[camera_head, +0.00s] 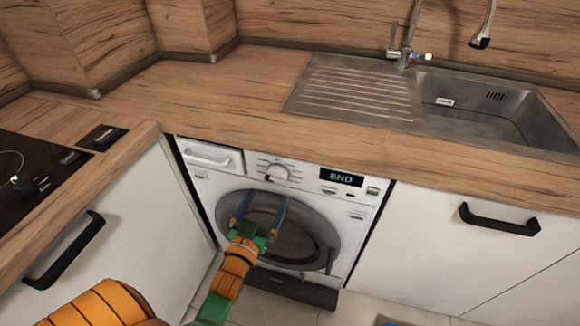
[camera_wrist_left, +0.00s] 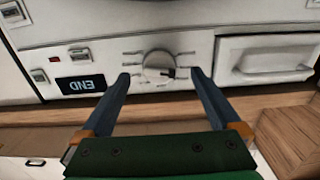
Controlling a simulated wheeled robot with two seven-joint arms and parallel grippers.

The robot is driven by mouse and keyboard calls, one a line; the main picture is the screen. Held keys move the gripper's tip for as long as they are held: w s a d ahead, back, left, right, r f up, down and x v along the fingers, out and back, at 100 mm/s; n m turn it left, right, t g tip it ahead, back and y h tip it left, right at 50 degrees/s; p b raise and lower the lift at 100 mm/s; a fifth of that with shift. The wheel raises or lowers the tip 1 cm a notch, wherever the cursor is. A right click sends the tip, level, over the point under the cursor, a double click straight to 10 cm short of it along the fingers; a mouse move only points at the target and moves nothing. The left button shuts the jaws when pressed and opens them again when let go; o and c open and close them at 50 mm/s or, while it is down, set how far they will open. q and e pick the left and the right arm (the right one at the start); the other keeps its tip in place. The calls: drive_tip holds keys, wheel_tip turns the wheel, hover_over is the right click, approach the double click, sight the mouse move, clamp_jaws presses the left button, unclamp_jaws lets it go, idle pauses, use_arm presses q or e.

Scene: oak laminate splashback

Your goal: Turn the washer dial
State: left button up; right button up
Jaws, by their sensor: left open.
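The washer (camera_head: 358,212) is white with a dark round door and stands under the counter. Its dial (camera_head: 277,173) is a round white knob at the top middle of the front panel, left of a display (camera_head: 341,177) that reads END. My left gripper (camera_head: 259,198) is open and empty, in front of the door and below the dial in the head view. In the left wrist view the dial (camera_wrist_left: 158,66) shows upside down, between and beyond the fingertips (camera_wrist_left: 160,75). No contact with the dial shows. My right gripper is not in view.
A detergent drawer (camera_head: 210,155) is left of the dial. Wooden counter (camera_head: 220,100) runs above, with a steel sink (camera_head: 470,105) at right and a black hob (camera_head: 30,170) at left. Cabinets with black handles (camera_head: 500,220) flank the washer.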

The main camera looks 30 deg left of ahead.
sight(274, 183)
use_arm(q)
drive_tip(key=w, duration=0.1)
drive_tip(key=w+r, duration=0.1)
drive_tip(key=w, duration=0.1)
drive_tip(key=shift+w+a+r, duration=0.1)
drive_tip(key=shift+a+r, duration=0.1)
drive_tip(key=shift+x, duration=1.1)
drive_tip(key=shift+w+a+f, duration=0.1)
drive_tip(key=shift+w+f, duration=0.15)
drive_tip(key=shift+s, duration=0.1)
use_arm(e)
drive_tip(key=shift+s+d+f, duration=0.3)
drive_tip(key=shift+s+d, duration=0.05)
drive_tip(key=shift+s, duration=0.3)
use_arm(q)
drive_tip(key=shift+r, duration=0.1)
drive_tip(key=c, duration=1.4)
